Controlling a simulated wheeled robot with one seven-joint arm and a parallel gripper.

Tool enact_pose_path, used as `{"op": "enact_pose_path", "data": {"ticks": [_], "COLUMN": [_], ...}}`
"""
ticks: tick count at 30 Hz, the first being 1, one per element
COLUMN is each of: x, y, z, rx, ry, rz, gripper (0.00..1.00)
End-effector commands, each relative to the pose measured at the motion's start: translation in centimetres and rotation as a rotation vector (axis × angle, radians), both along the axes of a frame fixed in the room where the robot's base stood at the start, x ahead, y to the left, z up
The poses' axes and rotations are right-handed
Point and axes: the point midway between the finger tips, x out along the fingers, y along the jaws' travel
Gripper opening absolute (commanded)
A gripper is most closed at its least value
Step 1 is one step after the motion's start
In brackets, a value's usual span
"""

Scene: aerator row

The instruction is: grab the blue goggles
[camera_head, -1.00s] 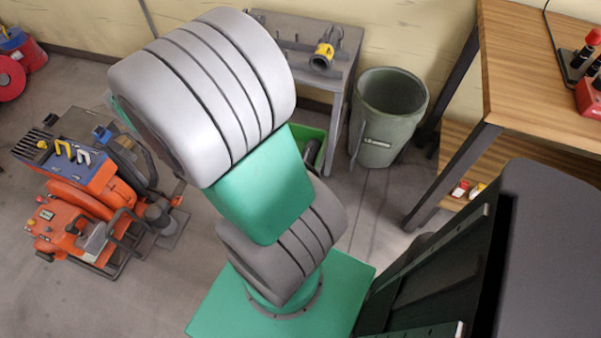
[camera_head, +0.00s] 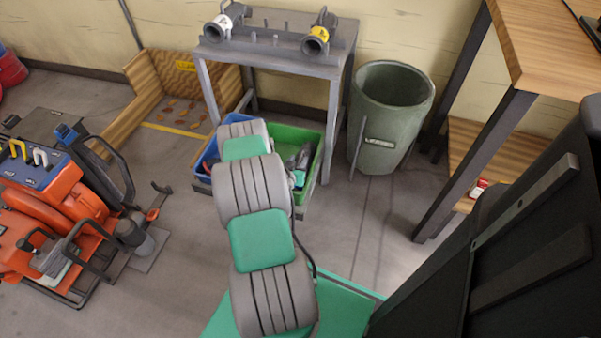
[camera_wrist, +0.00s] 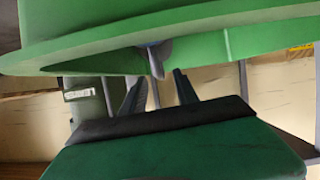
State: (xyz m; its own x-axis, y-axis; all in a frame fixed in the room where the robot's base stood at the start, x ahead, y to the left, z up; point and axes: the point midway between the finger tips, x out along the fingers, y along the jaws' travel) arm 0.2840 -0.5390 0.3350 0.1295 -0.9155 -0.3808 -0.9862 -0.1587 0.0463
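I cannot make out the blue goggles for certain in either view. A green bin (camera_head: 318,160) stands under the grey table, with grey items inside, and a blue bin (camera_head: 203,170) stands left of it. In the wrist view the green bin (camera_wrist: 60,55) fills the top, close to my gripper (camera_wrist: 160,92). The two dark fingers are apart with nothing seen between their tips. A grey piece with a trace of blue (camera_wrist: 156,58) shows at the bin's edge; I cannot tell what it is. In the head view my arm covers part of the bins.
The grey table (camera_head: 275,60) holds pipe fittings, and its legs flank the bins. A green-grey waste bin (camera_head: 391,115) stands to the right. Orange machinery (camera_head: 60,215) is at left. A wooden workbench (camera_head: 550,60) is at right. Some floor before the bins is clear.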

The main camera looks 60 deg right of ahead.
Motion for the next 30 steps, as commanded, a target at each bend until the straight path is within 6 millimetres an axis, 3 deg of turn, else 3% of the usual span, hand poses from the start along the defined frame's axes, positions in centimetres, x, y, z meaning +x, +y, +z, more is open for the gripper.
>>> {"op": "enact_pose_path", "data": {"ticks": [3, 10, 23, 30], "x": [0.14, 0.24, 0.24, 0.25], "y": [-1.4, -1.55, -1.52, -1.51], "z": [-0.73, -0.66, -0.66, -0.65], "rx": [0.0, 0.002, 0.002, 0.002], "ry": [-0.001, 0.002, 0.001, 0.001], "rz": [-0.002, 0.001, 0.0, 0.0], "gripper": [0.36, 0.35, 0.0, 0.0]}}
